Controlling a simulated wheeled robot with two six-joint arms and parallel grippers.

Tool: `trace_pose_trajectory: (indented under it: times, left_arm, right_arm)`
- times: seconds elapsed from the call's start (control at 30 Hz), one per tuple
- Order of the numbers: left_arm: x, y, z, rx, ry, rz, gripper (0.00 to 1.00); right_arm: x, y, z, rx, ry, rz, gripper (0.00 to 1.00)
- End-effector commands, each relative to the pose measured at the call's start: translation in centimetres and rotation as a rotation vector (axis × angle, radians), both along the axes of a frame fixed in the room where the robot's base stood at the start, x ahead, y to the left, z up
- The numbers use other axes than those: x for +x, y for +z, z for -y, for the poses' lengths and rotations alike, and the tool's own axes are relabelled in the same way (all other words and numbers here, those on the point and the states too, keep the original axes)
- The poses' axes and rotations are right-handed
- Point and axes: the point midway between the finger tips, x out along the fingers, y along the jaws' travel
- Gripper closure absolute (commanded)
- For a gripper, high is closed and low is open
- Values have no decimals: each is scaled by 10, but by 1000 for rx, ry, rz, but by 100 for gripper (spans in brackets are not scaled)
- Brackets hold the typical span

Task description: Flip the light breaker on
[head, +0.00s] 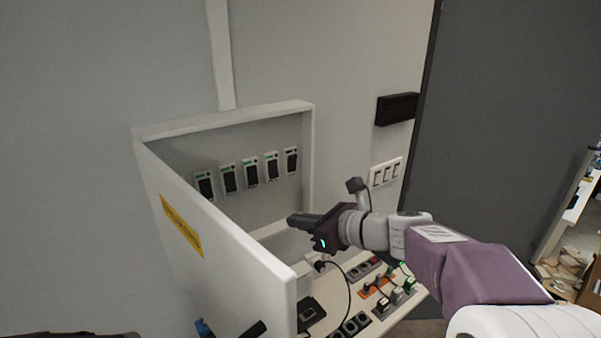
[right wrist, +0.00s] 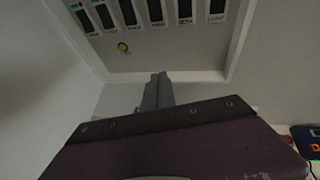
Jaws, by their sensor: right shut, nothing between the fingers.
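The breaker box (head: 309,150) is open on the wall, with its white door (head: 235,265) swung out toward me. Several black breakers on white plates line its back panel. The rightmost breaker (head: 291,161) also shows at the top right in the right wrist view (right wrist: 217,7), where its small label seems to read LIGHT; its switch position is too dark to tell. My right gripper (head: 292,221) is shut and empty, in front of the box and below the breakers, touching none of them. Its fingertips point up toward the panel in the right wrist view (right wrist: 159,76). My left gripper is not visible.
A white wall switch plate (head: 385,172) and a dark display (head: 397,109) are to the right. Below is a bench with power strips (head: 362,269), plugs and a black cable. The box door stands as an obstacle at left.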

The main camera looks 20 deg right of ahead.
Motion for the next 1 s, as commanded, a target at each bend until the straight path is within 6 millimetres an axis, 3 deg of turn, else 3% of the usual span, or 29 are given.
trace_pose_trajectory:
  times: [0.03, 0.1, 0.2, 0.33, 0.67, 0.77, 1.0]
  left_arm:
    - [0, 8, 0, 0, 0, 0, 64]
    - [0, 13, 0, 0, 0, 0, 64]
    - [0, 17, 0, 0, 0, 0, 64]
    - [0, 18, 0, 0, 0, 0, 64]
    - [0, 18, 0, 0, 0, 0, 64]
    - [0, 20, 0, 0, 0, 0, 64]
    - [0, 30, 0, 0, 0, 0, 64]
  right_arm:
    - [7, 32, 20, 48, -70, 45, 100]
    - [11, 62, 46, 96, -151, 99, 100]
    - [11, 86, 74, 110, -226, 145, 100]
    - [10, 89, 87, 106, -259, 155, 100]
    - [12, 87, 86, 104, -257, 153, 100]
    - [22, 86, 82, 104, -254, 151, 100]
    - [68, 77, 64, 104, -252, 149, 100]
